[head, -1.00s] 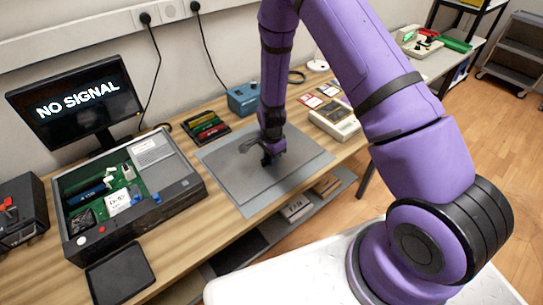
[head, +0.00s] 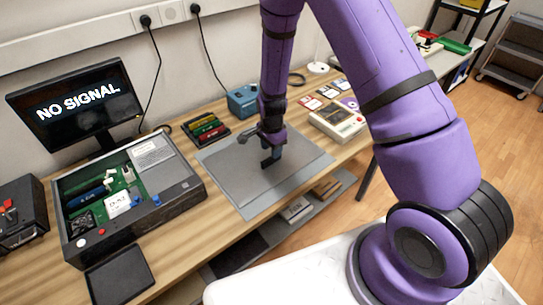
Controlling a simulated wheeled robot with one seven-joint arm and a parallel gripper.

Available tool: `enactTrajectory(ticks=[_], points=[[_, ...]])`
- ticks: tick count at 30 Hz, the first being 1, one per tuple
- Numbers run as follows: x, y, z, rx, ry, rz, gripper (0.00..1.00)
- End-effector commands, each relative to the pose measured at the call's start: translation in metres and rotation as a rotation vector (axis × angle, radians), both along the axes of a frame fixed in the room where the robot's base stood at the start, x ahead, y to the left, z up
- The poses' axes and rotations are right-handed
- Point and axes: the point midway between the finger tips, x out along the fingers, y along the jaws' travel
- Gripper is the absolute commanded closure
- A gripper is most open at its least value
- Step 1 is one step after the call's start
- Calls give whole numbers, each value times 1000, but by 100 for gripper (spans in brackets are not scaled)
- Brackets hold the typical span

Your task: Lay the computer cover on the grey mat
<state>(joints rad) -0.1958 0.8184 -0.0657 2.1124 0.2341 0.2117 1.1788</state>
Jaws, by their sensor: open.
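The computer cover (head: 300,158), a flat grey panel, lies on the grey mat (head: 242,202) on the bench. A lighter strip of the mat shows along the cover's left and front edges. My gripper (head: 269,163) points down over the middle of the cover, open and apparently empty. A small gap between its fingertips and the cover seems to show, but I cannot judge its height. The open computer case (head: 180,190) stands to the left, its green board and parts exposed.
A black tray (head: 120,275) lies in front of the case. A holder with coloured modules (head: 206,129), a blue box (head: 242,100) and a beige device (head: 338,121) stand around the mat. A monitor (head: 75,102) is behind the case.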

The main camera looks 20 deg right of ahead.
Motion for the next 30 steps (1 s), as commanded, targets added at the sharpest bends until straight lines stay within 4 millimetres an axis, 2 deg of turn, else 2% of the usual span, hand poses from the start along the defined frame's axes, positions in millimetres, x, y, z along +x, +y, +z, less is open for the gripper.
enactTrajectory(ticks=[3, 9, 23, 26, 30], points=[[0, 0, 24, 0, -3, 0, 56], [0, 0, 54, 0, -2, 1, 56], [-1, -1, 81, 6, -8, 17, 56], [-2, -2, 107, 18, -27, 61, 56], [-10, -6, 161, 37, -70, 168, 56]])
